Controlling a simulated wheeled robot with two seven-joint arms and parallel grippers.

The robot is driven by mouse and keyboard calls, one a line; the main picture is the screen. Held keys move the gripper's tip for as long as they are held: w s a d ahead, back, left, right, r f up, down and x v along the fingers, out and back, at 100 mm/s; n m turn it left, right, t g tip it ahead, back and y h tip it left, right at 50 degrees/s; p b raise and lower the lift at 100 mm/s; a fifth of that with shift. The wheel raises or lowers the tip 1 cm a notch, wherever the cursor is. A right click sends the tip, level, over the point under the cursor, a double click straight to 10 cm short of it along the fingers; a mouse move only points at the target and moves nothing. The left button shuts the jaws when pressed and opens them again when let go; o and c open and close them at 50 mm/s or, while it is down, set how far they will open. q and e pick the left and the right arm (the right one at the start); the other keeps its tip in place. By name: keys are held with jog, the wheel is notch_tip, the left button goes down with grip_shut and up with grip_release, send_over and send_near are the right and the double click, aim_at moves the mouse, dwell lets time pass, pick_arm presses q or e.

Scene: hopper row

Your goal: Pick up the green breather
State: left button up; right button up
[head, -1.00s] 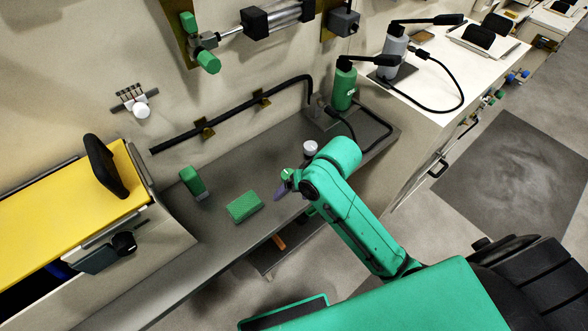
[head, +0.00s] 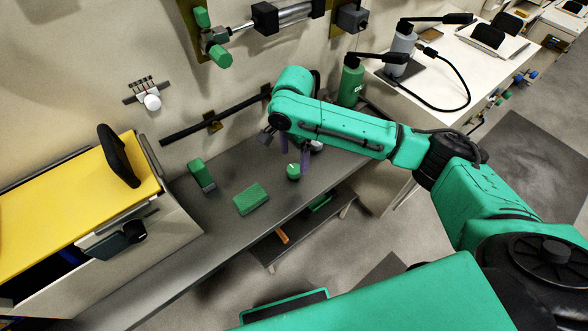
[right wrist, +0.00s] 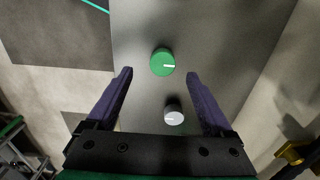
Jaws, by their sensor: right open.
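A round green cap with a white mark, which looks like the green breather (head: 293,171), stands on the grey bench. In the right wrist view the green breather (right wrist: 162,62) lies ahead, roughly centred between the fingertips. My right gripper (head: 294,157) is above the bench close to it, with purple fingers pointing down. In the right wrist view the right gripper (right wrist: 160,73) is open with nothing between its fingers. The gap in height to the breather is hard to judge. My left gripper is not in view.
A similar white cap (right wrist: 174,114) stands close beside the green one; it is partly hidden in the head view (head: 317,146). A green pad (head: 251,198) and a green block (head: 201,173) lie left on the bench (head: 222,222). A green bottle (head: 350,84) stands behind.

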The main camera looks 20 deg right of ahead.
aim_at(294, 168)
jog(key=f, duration=0.4)
jog(key=f+p, duration=0.1)
jog(key=f, duration=0.2)
jog(key=shift+w, duration=0.3)
grip_shut()
jog(key=shift+r, duration=0.15)
notch_tip(294, 168, up, 20)
jog(key=b, duration=0.1)
jog(key=shift+d, duration=0.1)
